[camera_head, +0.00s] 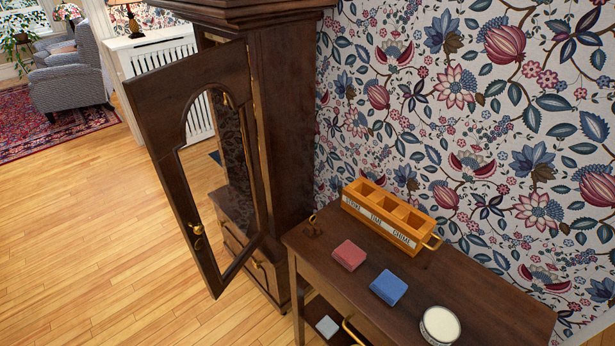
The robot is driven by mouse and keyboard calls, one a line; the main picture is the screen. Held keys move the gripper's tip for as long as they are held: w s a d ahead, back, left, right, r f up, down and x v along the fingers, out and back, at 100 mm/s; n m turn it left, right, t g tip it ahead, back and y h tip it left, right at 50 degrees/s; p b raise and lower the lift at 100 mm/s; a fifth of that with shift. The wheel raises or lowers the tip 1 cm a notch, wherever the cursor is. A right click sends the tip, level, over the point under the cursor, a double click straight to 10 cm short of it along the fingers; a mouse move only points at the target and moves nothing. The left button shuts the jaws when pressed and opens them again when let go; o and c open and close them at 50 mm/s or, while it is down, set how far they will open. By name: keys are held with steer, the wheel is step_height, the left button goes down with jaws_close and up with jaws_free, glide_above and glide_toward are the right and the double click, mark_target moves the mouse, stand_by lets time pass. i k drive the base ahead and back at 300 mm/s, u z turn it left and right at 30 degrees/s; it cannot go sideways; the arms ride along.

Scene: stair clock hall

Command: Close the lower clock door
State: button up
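The tall dark wooden clock case (288,110) stands left of the middle, against the flowered wall. Its door (166,150) has an arched glass pane and stands wide open, swung out to the left. A small brass knob (196,228) sits near the door's lower left edge. Through the pane I see the patterned wall or its reflection and a brass part; I cannot tell which. A drawer front with a brass pull (257,265) shows below the door opening. My gripper does not show in this view.
A dark side table (490,310) stands right of the clock, with an orange three-slot box (383,227), a red block (348,255), a blue block (388,287) and a white-topped round jar (440,325). Open wooden floor (90,240) lies left of the door. A grey armchair (70,80) stands far back.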

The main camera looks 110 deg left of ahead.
mark_target(160, 99)
steer(key=u, duration=0.1)
steer(key=i, duration=0.15)
steer(key=u, duration=2.55)
steer(key=i, duration=0.15)
steer(key=u, duration=1.45)
steer(key=k, duration=0.6)
steer(key=u, duration=0.25)
steer(key=i, duration=1.6)
steer(key=z, duration=0.3)
